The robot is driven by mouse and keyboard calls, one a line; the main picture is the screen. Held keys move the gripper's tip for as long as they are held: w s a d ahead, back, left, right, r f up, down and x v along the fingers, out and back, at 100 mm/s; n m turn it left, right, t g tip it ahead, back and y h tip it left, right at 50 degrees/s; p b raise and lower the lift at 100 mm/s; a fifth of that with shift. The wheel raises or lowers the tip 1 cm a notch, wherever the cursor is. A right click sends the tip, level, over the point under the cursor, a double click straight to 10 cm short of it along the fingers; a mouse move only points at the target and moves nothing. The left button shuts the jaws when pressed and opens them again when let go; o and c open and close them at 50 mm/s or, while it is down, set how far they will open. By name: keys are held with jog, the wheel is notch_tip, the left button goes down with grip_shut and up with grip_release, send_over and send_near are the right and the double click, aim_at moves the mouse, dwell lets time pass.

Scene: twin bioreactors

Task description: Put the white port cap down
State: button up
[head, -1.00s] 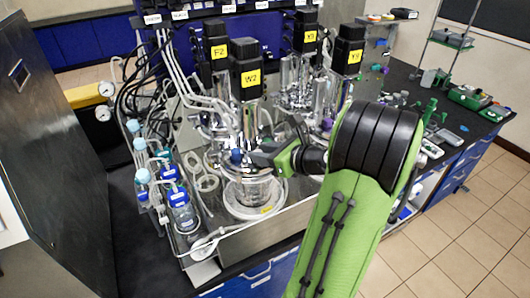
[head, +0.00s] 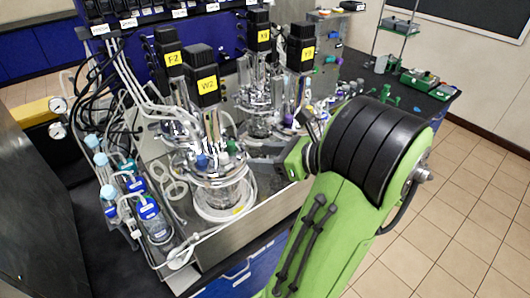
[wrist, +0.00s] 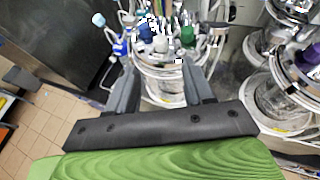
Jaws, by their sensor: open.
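My gripper (wrist: 160,72) is open, with its two grey fingers apart and nothing between them. A small white cap (wrist: 161,44), which looks like the white port cap, shows beyond the fingertips in the wrist view. It is on the lid of the near glass vessel (wrist: 162,86), between a blue cap (wrist: 145,31) and a green cap (wrist: 187,36).
The vessels stand in a metal tray (head: 255,222) on the black bench. Motors with yellow labels, such as W2 (head: 206,84), rise above them. Bottles with blue caps (head: 148,208) and tubing crowd the left. A second vessel with a purple cap (wrist: 308,56) stands at the right.

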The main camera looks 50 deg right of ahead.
jog(key=w+a+f+n+g+y, duration=0.1)
jog(key=w+a+n+g, duration=0.2)
jog(key=a+n, duration=0.5)
jog(key=w+a+f+n+g+y, duration=0.15)
jog(key=a+n+g, duration=0.25)
jog(key=a+n, duration=0.45)
jog(key=s+a+r+n+h, duration=0.3)
jog(key=s+a+n, duration=0.6)
jog(key=n, duration=0.9)
notch_tip(320, 180, down, 9)
jog(key=h+b, duration=0.1)
jog(key=b, duration=0.6)
jog(key=shift+d+g+b, duration=0.2)
jog(key=shift+g+b, duration=0.2)
